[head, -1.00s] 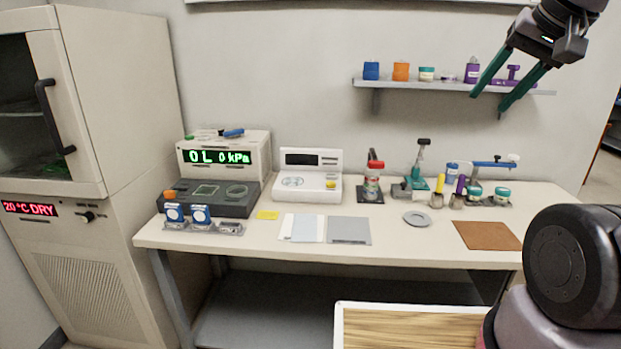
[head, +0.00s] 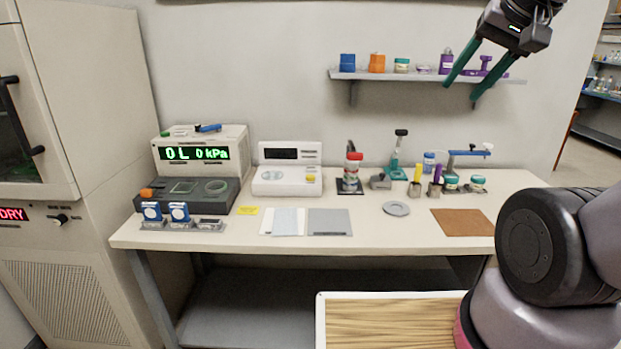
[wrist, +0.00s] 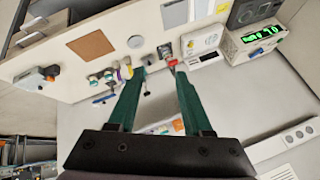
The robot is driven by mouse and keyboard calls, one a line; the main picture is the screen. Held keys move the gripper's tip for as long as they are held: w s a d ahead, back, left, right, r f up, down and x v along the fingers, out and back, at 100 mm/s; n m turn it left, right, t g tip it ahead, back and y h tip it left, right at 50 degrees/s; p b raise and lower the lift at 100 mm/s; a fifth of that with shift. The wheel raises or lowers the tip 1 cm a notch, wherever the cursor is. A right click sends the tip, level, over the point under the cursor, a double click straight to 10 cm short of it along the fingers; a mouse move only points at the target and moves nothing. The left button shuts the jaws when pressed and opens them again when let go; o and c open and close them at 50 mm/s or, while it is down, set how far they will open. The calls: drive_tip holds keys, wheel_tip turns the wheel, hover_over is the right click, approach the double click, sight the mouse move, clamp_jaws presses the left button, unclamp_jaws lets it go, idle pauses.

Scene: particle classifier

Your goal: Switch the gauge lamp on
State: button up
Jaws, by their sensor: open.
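I cannot tell for certain which part is the gauge lamp. The likely gauge is the beige box (head: 242,150) at the back left of the bench, whose green display (head: 195,153) reads 0L and 0 kPa. It has a green knob and a blue item on top, and a dark unit (head: 215,204) stands in front. The box also shows upside down at the upper right in the wrist view (wrist: 240,52). My gripper (head: 460,92) is open and empty, high at the right in front of the wall shelf, well away from the box. Its green fingers also show in the wrist view (wrist: 160,72).
A white instrument (head: 268,185) with a dark screen stands right of the box. Red-capped and teal bench tools, small jars and a brown mat (head: 463,222) fill the right side. The wall shelf (head: 400,76) holds several items. A wooden-topped tray (head: 390,322) is in front.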

clamp_jaws()
idle(1.6)
